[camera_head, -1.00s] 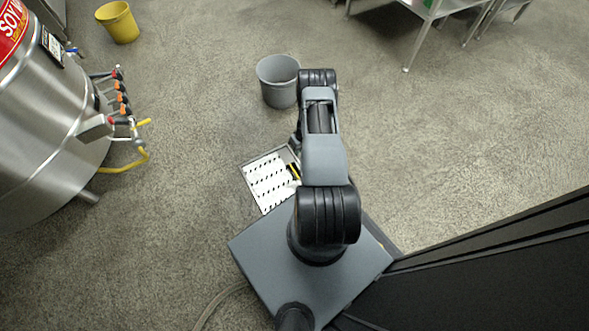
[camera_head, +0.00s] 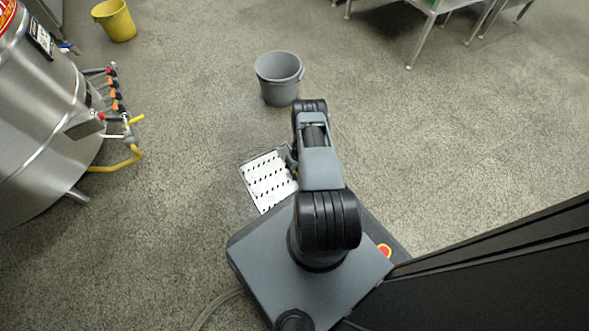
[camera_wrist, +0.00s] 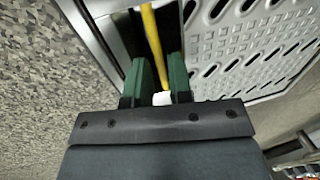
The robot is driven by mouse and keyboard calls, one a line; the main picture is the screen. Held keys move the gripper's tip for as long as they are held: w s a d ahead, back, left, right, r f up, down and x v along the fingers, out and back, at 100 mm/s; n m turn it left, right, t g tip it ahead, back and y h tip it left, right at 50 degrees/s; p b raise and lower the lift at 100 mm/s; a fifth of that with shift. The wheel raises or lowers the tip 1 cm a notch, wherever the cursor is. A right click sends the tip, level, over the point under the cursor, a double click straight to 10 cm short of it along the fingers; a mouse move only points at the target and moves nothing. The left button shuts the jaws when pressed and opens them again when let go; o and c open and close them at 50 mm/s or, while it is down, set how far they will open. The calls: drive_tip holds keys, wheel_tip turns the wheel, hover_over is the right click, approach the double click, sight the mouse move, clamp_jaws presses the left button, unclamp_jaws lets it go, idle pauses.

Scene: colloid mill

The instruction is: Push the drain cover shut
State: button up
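The drain cover (camera_head: 268,182) is a pale slotted metal plate in the floor, left of my arm in the head view. In the wrist view the cover (camera_wrist: 250,45) fills the upper right, and a dark gap shows between its left edge and the metal drain frame (camera_wrist: 92,32). A yellow bar (camera_wrist: 152,35) runs through this gap. My gripper (camera_wrist: 160,68) points into the gap, left of the cover's edge. Its green fingers are a little apart, with the yellow bar seen between them; no grip on it is evident. Contact with the cover is unclear. My arm hides the drain's right end in the head view.
A grey bucket (camera_head: 279,80) stands on the floor beyond the drain. A steel vat (camera_head: 45,125) with a yellow pipe is at the left, and a yellow bucket (camera_head: 114,20) is behind it. A metal table (camera_head: 432,12) stands at the back right.

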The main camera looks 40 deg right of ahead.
drive_tip(key=shift+f, duration=0.15)
drive_tip(key=shift+c, duration=0.5)
clamp_jaws()
